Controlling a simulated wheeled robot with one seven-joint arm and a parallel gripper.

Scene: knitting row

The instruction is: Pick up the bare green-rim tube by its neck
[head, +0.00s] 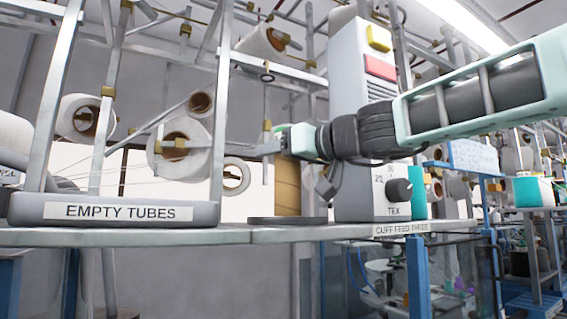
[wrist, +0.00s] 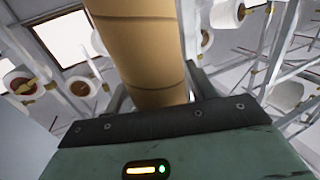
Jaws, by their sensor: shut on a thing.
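The tan bare tube (head: 287,187) is upright at the dark round plate (head: 287,221), left of the grey machine. Its upper end is partly hidden by my gripper (head: 277,146), so I cannot see its rim clearly. In the wrist view the bare tube (wrist: 140,45) fills the middle, with thin dark lines around it. My gripper (wrist: 155,95) is shut on the tube, with a finger on each side. I cannot tell whether the tube's foot touches the plate.
A grey tray (head: 115,211) labelled EMPTY TUBES is on the shelf (head: 270,236) at the left. The grey machine (head: 365,110) with a dial stands close on the right. Metal posts and white yarn cones (head: 180,147) crowd the space behind and to the left.

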